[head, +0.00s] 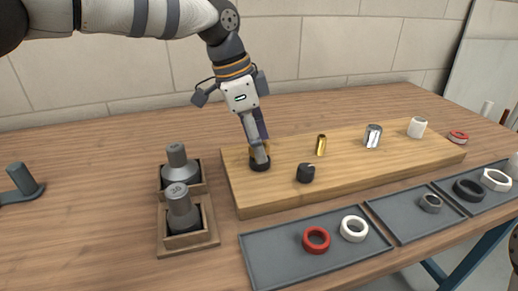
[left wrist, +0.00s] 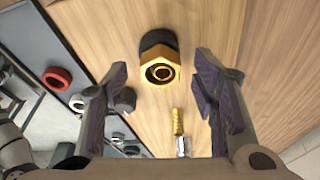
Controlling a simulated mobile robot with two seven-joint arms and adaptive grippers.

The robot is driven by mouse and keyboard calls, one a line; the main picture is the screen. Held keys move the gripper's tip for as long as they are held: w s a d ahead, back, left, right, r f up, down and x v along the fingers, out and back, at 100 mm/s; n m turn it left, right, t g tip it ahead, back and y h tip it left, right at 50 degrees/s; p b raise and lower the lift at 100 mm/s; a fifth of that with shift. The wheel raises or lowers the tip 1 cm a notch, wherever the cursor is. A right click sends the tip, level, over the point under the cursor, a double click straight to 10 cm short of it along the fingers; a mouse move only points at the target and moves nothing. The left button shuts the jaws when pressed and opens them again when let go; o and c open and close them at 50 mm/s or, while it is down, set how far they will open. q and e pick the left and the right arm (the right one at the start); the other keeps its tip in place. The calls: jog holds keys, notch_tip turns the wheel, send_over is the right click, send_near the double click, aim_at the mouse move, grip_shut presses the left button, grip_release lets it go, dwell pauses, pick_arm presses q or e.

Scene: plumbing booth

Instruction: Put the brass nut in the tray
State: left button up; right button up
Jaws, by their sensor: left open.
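The brass nut (left wrist: 160,73) is a gold hexagon sitting on a dark round fitting (left wrist: 155,44) on the wooden board (left wrist: 215,25). In the head view that dark fitting (head: 260,163) is at the board's left end, and my gripper mostly hides the nut. My left gripper (head: 258,150) points down there; in the left wrist view its fingers (left wrist: 160,70) are apart on either side of the nut, with nothing held. Grey trays lie in front of the board: a large left one (head: 270,262), a middle one (head: 395,226) and a right one (head: 462,205). My right gripper is not in view.
On the board are a black fitting (head: 305,173), a brass fitting (head: 321,144), a chrome one (head: 373,136) and a white one (head: 417,127). The large tray holds a red ring (head: 316,239) and a white ring (head: 354,229). Wooden holders (head: 189,245) with grey parts stand left.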

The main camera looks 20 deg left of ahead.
pick_arm(q)
jog(key=c, duration=1.3)
grip_shut()
jog(key=shift+r, duration=0.1)
